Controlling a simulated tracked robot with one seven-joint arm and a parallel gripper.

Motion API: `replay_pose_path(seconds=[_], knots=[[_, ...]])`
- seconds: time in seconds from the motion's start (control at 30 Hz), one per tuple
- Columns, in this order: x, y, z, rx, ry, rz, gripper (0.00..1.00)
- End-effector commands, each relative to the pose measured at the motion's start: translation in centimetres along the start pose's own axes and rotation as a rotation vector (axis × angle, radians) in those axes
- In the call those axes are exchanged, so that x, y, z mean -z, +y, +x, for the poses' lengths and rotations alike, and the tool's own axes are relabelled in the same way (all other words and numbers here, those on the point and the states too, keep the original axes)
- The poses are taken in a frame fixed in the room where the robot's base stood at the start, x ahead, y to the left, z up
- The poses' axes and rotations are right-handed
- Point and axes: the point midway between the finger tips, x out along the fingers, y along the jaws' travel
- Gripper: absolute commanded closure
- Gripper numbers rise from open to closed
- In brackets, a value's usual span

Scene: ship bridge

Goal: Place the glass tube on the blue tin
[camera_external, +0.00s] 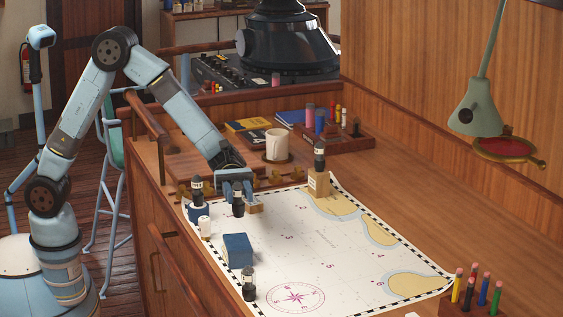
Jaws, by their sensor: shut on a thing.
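My gripper (237,201) is over the left part of the chart, shut on a small dark glass tube (238,210) with a pale label. The tube is upright between the fingers, partly hidden by them. A blue box-shaped tin (238,250) sits on the chart, below the gripper in the picture and apart from the held tube. A similar dark tube (197,190) stands on a smaller blue thing (198,211) just left of the gripper. Another stands on a wooden block (319,185) at right, and one (249,286) stands in front of the blue tin.
A small white cylinder (206,228) stands left of the blue tin. A mug (278,146) and a wooden organiser (335,137) are behind the chart (330,255). Colored pencils (478,288) stand at front right. A lamp (475,105) hangs at right. The chart's middle is clear.

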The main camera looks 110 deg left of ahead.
Motion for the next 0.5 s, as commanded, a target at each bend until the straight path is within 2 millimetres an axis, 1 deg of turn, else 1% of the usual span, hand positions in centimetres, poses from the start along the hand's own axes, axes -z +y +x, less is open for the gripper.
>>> replay_pose_path(seconds=[0.1,0.33,0.5], knots=[[0.9,0.6,0.4,0.000,0.000,-0.001,0.91],[1.8,1.2,0.8,0.000,0.000,0.000,0.91],[4.1,1.2,0.8,0.001,0.001,-0.003,0.91]])
